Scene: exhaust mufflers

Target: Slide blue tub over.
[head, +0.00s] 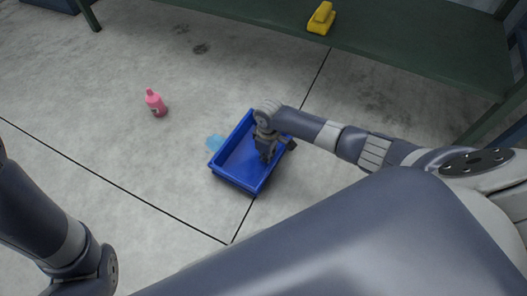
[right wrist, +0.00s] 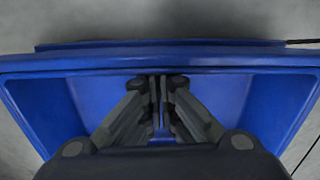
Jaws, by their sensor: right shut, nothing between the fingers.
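The blue tub (head: 232,170) is an open, shallow rectangular tray standing on the concrete floor, near the middle of the head view. My right gripper (head: 267,155) reaches in from the right and is over the tub's right part, with its fingers inside the tub's outline. In the right wrist view the shut, empty fingers (right wrist: 160,84) point at the tub's inner wall, just below its rim (right wrist: 160,61). I cannot tell whether they touch the wall. My left arm shows at the left edge of the head view, but its gripper is out of sight.
A yellow object (head: 321,18) rests on a green bench (head: 420,45) at the back right. Floor left and front is clear.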

